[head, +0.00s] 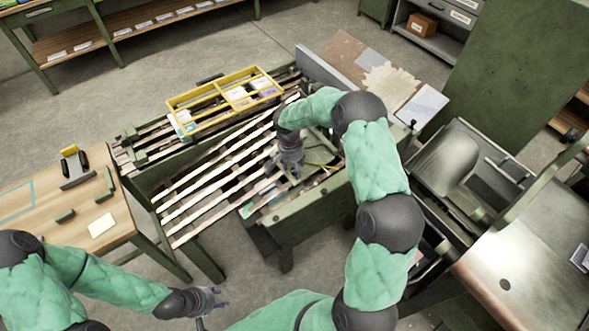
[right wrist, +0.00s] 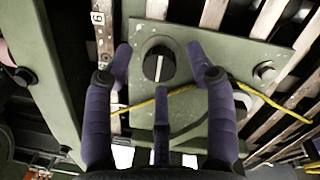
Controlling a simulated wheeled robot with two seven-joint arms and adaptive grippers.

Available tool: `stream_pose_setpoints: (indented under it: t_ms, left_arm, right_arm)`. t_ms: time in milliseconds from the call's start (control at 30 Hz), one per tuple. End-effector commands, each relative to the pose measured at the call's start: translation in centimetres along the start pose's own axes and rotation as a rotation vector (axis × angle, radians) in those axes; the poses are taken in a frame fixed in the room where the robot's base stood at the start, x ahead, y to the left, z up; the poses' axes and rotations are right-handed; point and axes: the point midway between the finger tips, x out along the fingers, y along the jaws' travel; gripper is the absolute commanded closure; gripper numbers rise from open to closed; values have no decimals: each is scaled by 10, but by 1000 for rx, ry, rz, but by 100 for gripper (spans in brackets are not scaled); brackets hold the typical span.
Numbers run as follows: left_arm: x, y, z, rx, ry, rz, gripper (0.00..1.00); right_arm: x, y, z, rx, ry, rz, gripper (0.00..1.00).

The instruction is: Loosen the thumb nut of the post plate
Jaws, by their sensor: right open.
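The thumb nut (right wrist: 158,65) is a round black knob with a pale bar across it. It sits on the green post plate (right wrist: 215,65) in the right wrist view. My right gripper (right wrist: 160,75) is open, with its purple fingers spread around the nut on the left, right and near sides. I see no clear contact with the nut. In the head view my right gripper (head: 291,166) points down over the slatted bench, and the arm hides part of the plate area. My left gripper (head: 215,298) is open and empty at the lower left, over the floor.
A yellow cord (right wrist: 180,92) runs across the plate behind the fingers. Bolt heads (right wrist: 265,70) stand on the plate. A yellow divided tray (head: 222,97) lies on the slatted bench (head: 205,185). A wooden table (head: 70,210) stands at left.

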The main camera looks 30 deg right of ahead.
Motion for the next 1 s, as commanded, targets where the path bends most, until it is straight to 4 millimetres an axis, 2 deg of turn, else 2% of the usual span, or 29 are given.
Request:
stream_pose_setpoints:
  t_ms: [367, 500, 567, 1000]
  left_arm:
    - [1, 0, 0, 0, 0, 0, 60]
    - [1, 0, 0, 0, 0, 0, 60]
    - [1, 0, 0, 0, 0, 0, 60]
    - [-2, 1, 0, 0, 0, 0, 60]
  right_arm:
    - [5, 0, 0, 0, 1, -1, 44]
    - [5, 0, 0, 0, 1, -1, 83]
    - [5, 0, 0, 0, 1, -1, 99]
    - [4, -1, 0, -68, 1, 8, 99]
